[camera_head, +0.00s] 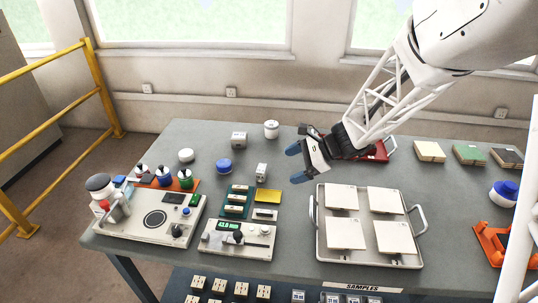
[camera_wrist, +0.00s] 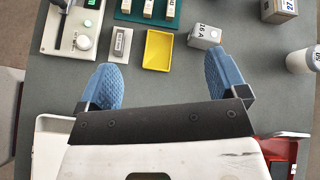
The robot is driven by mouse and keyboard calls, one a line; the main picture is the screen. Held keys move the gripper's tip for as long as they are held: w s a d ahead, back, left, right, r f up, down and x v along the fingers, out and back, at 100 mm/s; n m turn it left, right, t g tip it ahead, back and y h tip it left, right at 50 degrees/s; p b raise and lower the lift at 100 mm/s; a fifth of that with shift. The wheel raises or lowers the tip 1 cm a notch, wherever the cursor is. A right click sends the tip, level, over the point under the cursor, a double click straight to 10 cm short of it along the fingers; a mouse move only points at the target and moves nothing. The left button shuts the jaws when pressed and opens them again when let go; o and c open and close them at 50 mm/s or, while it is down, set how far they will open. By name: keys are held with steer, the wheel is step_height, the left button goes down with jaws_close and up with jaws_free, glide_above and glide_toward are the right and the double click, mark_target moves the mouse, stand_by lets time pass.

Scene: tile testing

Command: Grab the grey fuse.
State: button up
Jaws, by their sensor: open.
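A small light-grey block marked "16 A" (camera_wrist: 204,37) lies on the table just beyond my right finger in the wrist view; it also shows in the head view (camera_head: 262,171). It fits the grey fuse by colour and marking. A flat grey piece with a pale inset (camera_wrist: 121,43) lies beyond my left finger, left of the yellow tray (camera_wrist: 158,66); I cannot tell what it is. My gripper (camera_wrist: 165,88) has blue fingers spread wide with nothing between them. In the head view my gripper (camera_head: 295,163) hangs right of the "16 A" block, apart from it.
A green rack (camera_head: 228,213) with several pale pieces and a tester (camera_head: 210,247) stand left of the yellow tray. A grey box (camera_head: 239,140) and white jar (camera_head: 271,129) stand behind. A metal tray (camera_head: 359,223) with tiles is at the right. A red tray (camera_head: 386,153) lies behind my gripper.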

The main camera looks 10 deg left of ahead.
mark_target(265, 168)
steer(key=w+a+f+m+y, duration=0.1)
steer(key=w+f, duration=0.1)
steer(key=w+a+f+m+t, duration=0.1)
steer(key=w+f+m, duration=0.1)
steer(key=w+f, duration=0.1)
steer(key=w+a+f+m+y, duration=0.1)
steer(key=w+a+f+m, duration=0.1)
steer(key=w, duration=0.1)
steer(key=shift+w+f+t+y, duration=0.2)
steer(key=shift+f+t+y, duration=0.1)
steer(key=shift+f, duration=0.1)
steer(key=shift+x, duration=1.35)
steer(key=shift+a, duration=0.1)
steer(key=shift+x, duration=2.5)
steer(key=shift+f, duration=0.1)
steer(key=c, duration=1)
